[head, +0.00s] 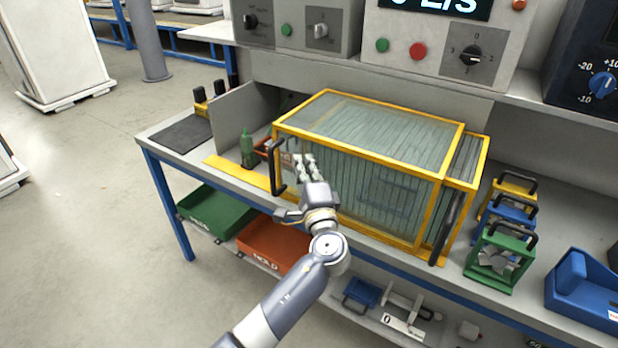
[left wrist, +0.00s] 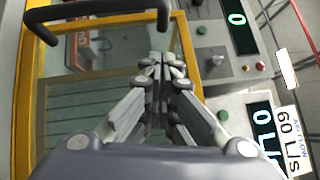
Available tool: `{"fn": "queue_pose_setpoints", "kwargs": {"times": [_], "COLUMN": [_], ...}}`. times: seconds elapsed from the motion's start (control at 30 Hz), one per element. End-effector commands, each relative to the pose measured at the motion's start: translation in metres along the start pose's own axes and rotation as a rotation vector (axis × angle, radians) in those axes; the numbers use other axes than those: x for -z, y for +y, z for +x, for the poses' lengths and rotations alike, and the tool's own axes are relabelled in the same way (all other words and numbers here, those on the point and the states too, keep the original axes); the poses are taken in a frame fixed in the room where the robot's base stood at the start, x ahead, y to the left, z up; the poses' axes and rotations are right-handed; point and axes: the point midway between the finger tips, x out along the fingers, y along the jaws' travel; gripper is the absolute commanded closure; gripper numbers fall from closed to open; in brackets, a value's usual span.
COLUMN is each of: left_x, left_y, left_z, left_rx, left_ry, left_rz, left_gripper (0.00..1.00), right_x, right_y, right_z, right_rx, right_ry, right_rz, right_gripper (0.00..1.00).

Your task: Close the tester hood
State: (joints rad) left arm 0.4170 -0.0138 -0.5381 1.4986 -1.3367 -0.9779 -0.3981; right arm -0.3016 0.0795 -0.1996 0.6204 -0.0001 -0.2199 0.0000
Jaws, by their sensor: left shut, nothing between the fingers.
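The tester hood (head: 370,128) is a yellow-framed box with clear panes on the workbench. A second yellow frame with panes (head: 466,160) shows at its right end. One black handle (head: 277,168) is at the left end of the front and another (head: 447,228) at the right end. My left gripper (head: 304,164) is shut and empty, just right of the left handle; whether it touches the hood is unclear. In the left wrist view the shut fingers (left wrist: 160,65) point past the yellow frame (left wrist: 190,60), with a black handle (left wrist: 95,22) at upper left.
A green bottle-like object (head: 247,148) stands left of the hood. A control panel (head: 430,45) is above. Green (head: 217,212) and red (head: 272,243) trays sit below the bench.

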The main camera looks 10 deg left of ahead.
Motion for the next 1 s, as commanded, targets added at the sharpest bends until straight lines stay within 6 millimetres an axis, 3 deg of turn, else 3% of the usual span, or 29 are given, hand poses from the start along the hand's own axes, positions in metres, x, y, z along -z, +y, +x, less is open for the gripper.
{"fn": "queue_pose_setpoints", "kwargs": {"times": [0.1,0.3,0.8,1.0], "left_x": [-0.012,-0.026,-0.030,-0.044], "left_y": [-0.003,-0.001,0.001,0.006], "left_z": [0.018,0.032,0.036,0.049], "left_rx": [0.001,0.000,-0.001,0.000], "left_ry": [-0.002,0.000,0.000,-0.002], "left_rz": [0.004,0.001,0.000,0.000], "left_gripper": [1.00,1.00,1.00,1.00], "right_x": [0.001,0.001,0.002,0.002], "right_y": [0.000,0.000,0.001,0.001], "right_z": [-0.010,-0.016,-0.015,-0.011], "right_rx": [0.000,0.000,0.000,0.000], "right_ry": [-0.001,-0.001,0.000,0.000], "right_rz": [0.000,0.000,0.000,-0.001], "right_gripper": [0.19,0.19,0.19,0.19]}}
